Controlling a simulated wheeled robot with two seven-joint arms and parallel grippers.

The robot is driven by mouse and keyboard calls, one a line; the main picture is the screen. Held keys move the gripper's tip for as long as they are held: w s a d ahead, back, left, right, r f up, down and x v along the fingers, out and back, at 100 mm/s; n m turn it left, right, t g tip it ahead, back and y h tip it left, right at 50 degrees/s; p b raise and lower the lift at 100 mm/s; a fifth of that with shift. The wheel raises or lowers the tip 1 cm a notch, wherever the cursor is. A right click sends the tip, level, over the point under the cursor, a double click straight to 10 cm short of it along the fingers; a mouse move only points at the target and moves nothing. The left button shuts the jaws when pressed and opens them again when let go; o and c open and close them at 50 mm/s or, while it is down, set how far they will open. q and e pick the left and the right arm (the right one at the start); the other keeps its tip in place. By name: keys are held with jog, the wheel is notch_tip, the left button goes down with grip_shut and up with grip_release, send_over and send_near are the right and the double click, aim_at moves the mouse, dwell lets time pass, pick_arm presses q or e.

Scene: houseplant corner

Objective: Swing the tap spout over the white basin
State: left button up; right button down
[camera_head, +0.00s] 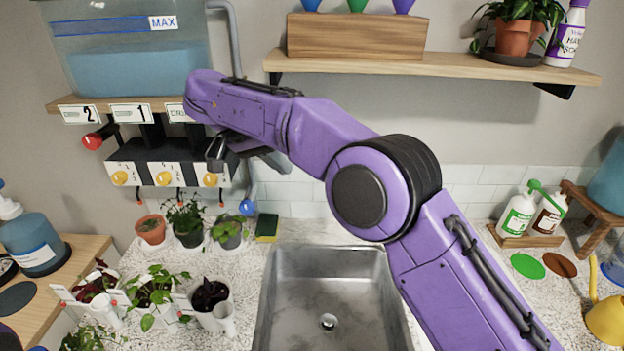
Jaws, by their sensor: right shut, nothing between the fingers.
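My right arm reaches across the view from the lower right. Its gripper (215,152) is shut and empty, its dark fingertips in front of the white panel with numbered yellow knobs. A grey pipe (233,40) comes down the wall and passes behind my arm. A short grey spout-like piece (275,160) shows just below my forearm, with a blue knob (247,207) below it to the left. My arm hides where these parts join. The sink basin (330,295) looks grey metal and empty, with a drain; I see no clearly white basin. My left gripper is not in view.
A water tank (130,60) stands on the left shelf, above the knob panel (125,174). Potted plants (187,220) crowd the counter left of the sink. A sponge (267,227) lies behind the sink. Bottles (518,214) stand at the right.

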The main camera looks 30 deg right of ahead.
jog(key=s, duration=0.4)
jog(key=w+d+f+b, duration=0.2)
jog(key=d+f, duration=0.3)
jog(key=f, duration=0.2)
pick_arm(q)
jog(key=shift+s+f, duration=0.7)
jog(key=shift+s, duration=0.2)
pick_arm(e)
jog(key=s+d, duration=0.3)
jog(key=d, duration=0.1)
jog(key=shift+s+f, duration=0.25)
jog(key=shift+f, duration=0.05)
jog(key=shift+s+r, duration=0.1)
jog(key=shift+s, duration=0.05)
